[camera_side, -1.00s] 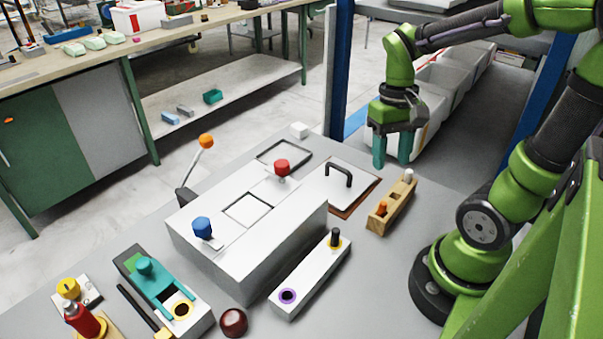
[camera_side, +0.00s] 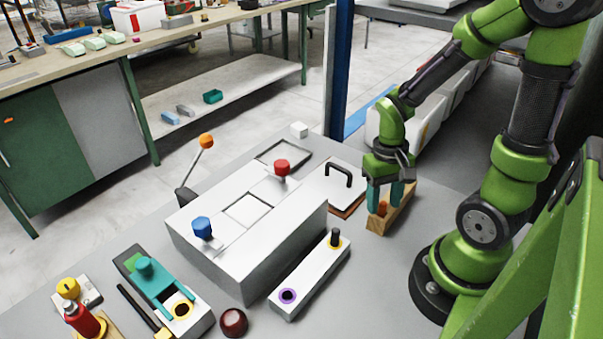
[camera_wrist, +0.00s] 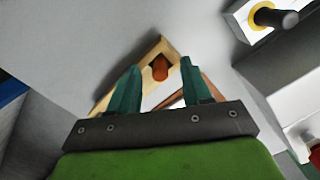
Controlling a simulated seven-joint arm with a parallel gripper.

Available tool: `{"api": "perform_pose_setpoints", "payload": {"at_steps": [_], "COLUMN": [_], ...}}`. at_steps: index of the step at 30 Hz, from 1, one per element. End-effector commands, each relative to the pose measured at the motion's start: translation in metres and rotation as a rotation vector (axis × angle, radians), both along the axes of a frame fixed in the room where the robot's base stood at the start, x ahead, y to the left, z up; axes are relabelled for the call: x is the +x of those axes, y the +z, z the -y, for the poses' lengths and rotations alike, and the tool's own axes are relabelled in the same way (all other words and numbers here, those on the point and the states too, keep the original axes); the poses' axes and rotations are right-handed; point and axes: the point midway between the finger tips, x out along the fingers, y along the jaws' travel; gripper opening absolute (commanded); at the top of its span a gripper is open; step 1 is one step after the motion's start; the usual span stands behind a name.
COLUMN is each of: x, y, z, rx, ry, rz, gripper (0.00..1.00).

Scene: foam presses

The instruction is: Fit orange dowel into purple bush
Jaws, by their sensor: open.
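The orange dowel (camera_side: 382,208) stands in a wooden holder (camera_side: 377,226) near my arm's base. My gripper (camera_side: 384,206) is low over the holder, its teal fingers on either side of the dowel. In the wrist view the dowel (camera_wrist: 160,69) shows between and beyond the open fingertips (camera_wrist: 159,75); no contact is visible. The purple bush (camera_side: 288,296) is a purple-ringed dark hole at the near end of a white block (camera_side: 305,285), left of the holder. The white peg seen earlier in the holder is hidden behind my gripper.
A black peg (camera_side: 336,237) stands in a yellow-ringed bush at the block's far end, between holder and purple bush. A big white box with red (camera_side: 282,167) and blue (camera_side: 202,227) knobs stands left.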

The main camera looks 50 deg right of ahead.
Motion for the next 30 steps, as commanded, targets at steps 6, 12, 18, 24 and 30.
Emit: {"api": "perform_pose_setpoints", "payload": {"at_steps": [6,12,18,24,30], "x": [0.0,0.0,0.0,0.001,0.002], "y": [0.0,0.001,0.001,0.005,0.035], "z": [0.0,0.0,0.0,0.0,0.001], "rx": [0.0,0.0,0.0,-0.001,-0.003], "ry": [0.001,0.001,0.001,0.002,0.001], "rz": [0.0,0.001,0.001,0.004,0.01], "gripper": [0.32,0.01,0.0,0.0,0.0]}}
